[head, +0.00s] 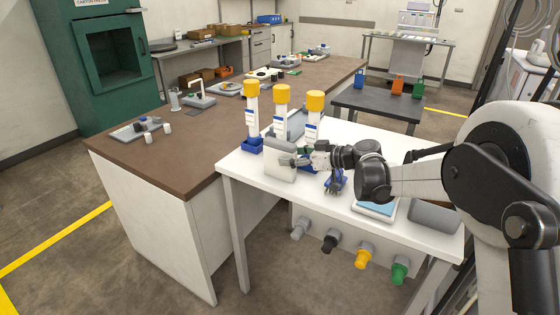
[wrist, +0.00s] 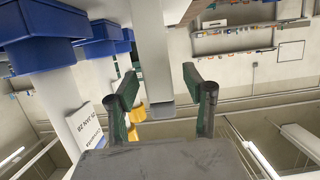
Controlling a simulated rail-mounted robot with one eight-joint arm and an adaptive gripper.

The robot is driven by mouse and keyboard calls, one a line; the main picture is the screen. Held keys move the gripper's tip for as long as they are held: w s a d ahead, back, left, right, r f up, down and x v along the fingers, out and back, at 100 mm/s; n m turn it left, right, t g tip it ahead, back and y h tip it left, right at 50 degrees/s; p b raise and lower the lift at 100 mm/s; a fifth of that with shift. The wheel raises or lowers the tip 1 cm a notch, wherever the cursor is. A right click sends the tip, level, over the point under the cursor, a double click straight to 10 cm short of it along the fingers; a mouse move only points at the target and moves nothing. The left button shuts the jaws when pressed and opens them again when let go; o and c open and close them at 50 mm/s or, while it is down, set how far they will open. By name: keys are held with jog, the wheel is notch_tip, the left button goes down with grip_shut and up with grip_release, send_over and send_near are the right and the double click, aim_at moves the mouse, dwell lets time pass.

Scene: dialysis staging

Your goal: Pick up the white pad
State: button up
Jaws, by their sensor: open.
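A whitish rounded block (head: 280,164) stands on the white table in front of the bottles; it looks most like the white pad, but I cannot tell for sure. My gripper (head: 300,161) is at its right side in the head view, partly overlapping it. Whether they touch is unclear. In the wrist view my gripper (wrist: 163,100) shows two separated fingers with green inner faces, with nothing clearly clamped between them. A pale upright shape (wrist: 152,50) shows beyond the gap; I cannot tell what it is.
Several yellow-capped bottles (head: 282,112) in blue bases (head: 252,145) stand close behind the block. A blue item (head: 337,182) lies below my arm. A scale with a light blue top (head: 376,208) and a grey case (head: 434,216) are at right. The brown counter (head: 180,150) is at left.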

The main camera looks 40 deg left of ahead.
jog(key=x, duration=0.4)
jog(key=shift+a+f, duration=0.15)
jog(key=shift+a, duration=0.05)
jog(key=shift+c, duration=0.5)
grip_shut()
